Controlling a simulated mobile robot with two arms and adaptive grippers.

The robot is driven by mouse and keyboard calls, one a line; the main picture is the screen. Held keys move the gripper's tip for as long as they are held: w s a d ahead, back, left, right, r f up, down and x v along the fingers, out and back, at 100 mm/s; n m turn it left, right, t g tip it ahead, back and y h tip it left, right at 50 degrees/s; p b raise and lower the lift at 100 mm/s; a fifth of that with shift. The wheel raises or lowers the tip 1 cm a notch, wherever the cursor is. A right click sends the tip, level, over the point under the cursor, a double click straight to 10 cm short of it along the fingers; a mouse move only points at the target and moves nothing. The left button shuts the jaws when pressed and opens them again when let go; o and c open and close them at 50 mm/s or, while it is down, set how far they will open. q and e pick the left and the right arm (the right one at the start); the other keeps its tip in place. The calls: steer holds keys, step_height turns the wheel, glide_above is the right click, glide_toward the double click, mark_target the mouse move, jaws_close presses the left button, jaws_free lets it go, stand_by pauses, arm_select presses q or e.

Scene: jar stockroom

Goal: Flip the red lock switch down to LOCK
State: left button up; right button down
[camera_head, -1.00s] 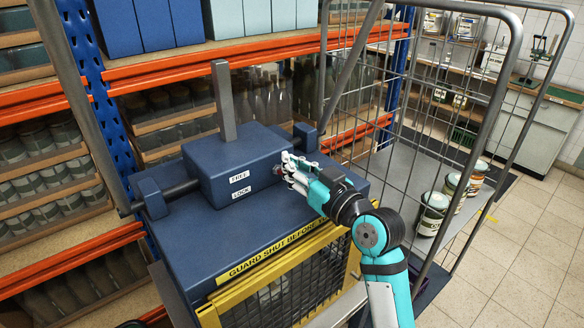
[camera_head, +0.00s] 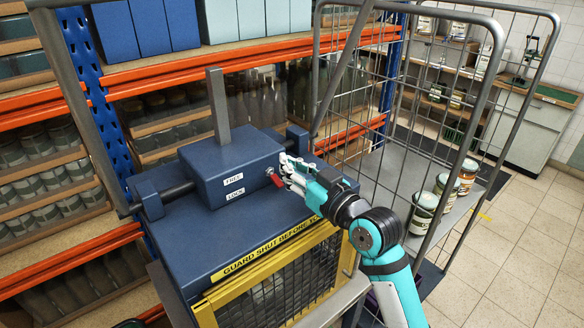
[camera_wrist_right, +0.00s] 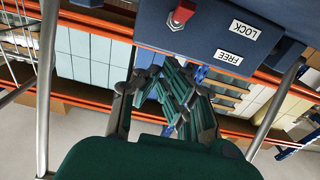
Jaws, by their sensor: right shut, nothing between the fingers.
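The red lock switch (camera_head: 276,180) is on the front of the blue lock box (camera_head: 218,168). Its red lever slants down from its pivot, on the side of the LOCK label (camera_head: 236,194), below the FREE label (camera_head: 234,179). In the right wrist view, which is upside down, the red lever (camera_wrist_right: 183,12) points to the LOCK side. My right gripper (camera_head: 284,168) is shut and empty, just right of the switch and close to the box face. In the right wrist view the fingers (camera_wrist_right: 168,85) look clear of the lever. My left gripper is not in view.
A yellow mesh guard (camera_head: 270,285) is below the box, and a grey upright lever (camera_head: 218,105) stands on top. A wire roll cage (camera_head: 440,110) with several jars is at the right. Orange-beamed shelves (camera_head: 150,75) stand behind. Tiled floor is open at far right.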

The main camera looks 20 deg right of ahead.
steer(key=s, duration=0.1)
steer(key=s+f+b, duration=0.1)
steer(key=s+d+b, duration=0.1)
steer(key=s, duration=0.1)
steer(key=shift+d+f, duration=0.1)
steer(key=shift+f, duration=0.3)
steer(key=shift+s+d+f+b, duration=0.15)
steer(key=shift+s+f+b, duration=0.05)
steer(key=shift+f+b, duration=0.4)
steer(key=shift+s+d+f+b, duration=0.15)
steer(key=shift+f+b, duration=0.2)
steer(key=shift+f, duration=0.3)
steer(key=shift+s+d+f+b, duration=0.2)
steer(key=shift+s+f+b, duration=0.2)
steer(key=shift+s, duration=0.25)
steer(key=shift+s+d+f+b, duration=0.2)
steer(key=shift+s+f+b, duration=0.15)
steer(key=shift+s, duration=0.45)
steer(key=shift+w+f, duration=0.1)
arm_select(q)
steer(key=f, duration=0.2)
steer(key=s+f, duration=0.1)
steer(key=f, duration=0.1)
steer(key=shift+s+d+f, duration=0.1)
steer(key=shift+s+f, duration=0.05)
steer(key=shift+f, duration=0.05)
